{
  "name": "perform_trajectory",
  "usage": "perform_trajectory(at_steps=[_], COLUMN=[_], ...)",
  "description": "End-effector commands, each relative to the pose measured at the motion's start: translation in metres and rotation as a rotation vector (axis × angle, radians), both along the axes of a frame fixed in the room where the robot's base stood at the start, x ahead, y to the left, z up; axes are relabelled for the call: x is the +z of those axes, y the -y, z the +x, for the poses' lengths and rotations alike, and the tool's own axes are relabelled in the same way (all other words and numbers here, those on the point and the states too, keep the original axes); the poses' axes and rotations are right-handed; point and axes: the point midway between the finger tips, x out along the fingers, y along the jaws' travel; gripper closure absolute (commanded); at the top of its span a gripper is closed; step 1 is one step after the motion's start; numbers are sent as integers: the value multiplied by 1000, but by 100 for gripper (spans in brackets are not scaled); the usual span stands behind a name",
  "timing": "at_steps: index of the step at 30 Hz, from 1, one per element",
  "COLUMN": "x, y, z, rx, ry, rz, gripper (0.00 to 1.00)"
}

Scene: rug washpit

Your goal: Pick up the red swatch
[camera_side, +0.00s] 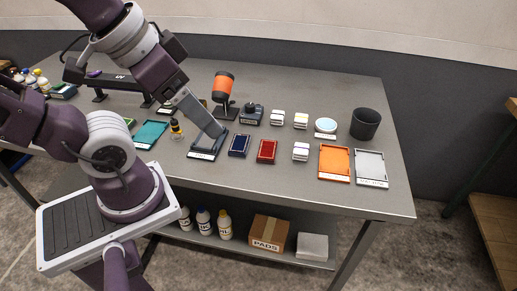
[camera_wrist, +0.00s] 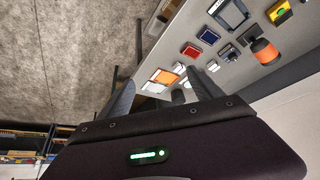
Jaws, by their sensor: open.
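The red swatch (camera_side: 266,150) lies flat in a dark-edged holder on the grey table, right of the blue swatch (camera_side: 239,145). In the wrist view the red swatch (camera_wrist: 191,50) shows beyond the fingers, with the blue swatch (camera_wrist: 209,36) to its upper right. My gripper (camera_side: 215,131) is open and empty, left of the red swatch in the side view, its fingers in front of a dark-framed tray (camera_side: 204,155). Its height above the table is hard to tell. Both fingers of my gripper (camera_wrist: 161,88) also show in the wrist view, spread apart.
An orange tray (camera_side: 334,162) and a grey tray (camera_side: 370,167) lie at the table's right end. A white stack (camera_side: 300,152) stands between them and the red swatch. A dark cup (camera_side: 365,123), a round white dish (camera_side: 325,126) and an orange-headed device (camera_side: 223,88) stand behind.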

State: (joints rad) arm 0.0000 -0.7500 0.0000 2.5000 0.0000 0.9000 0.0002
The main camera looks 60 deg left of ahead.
Motion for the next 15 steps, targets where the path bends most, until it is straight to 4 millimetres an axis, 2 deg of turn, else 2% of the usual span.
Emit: perform_trajectory(at_steps=[2, 4, 5, 8, 9, 11, 12, 15], x=[0, -1, -2, -17, -28, -50, -68, -120], y=[-2, -8, -12, -33, -43, -58, -69, -93], z=[4, 20, 32, 82, 104, 134, 152, 189], rx=[-23, -123, -196, -555, -726, -991, -1173, -1602], ry=[-9, -50, -79, -212, -264, -332, -366, -392], rz=[23, 109, 164, 365, 432, 501, 532, 562], gripper=[25, 25, 25, 25, 25, 25, 25, 25])
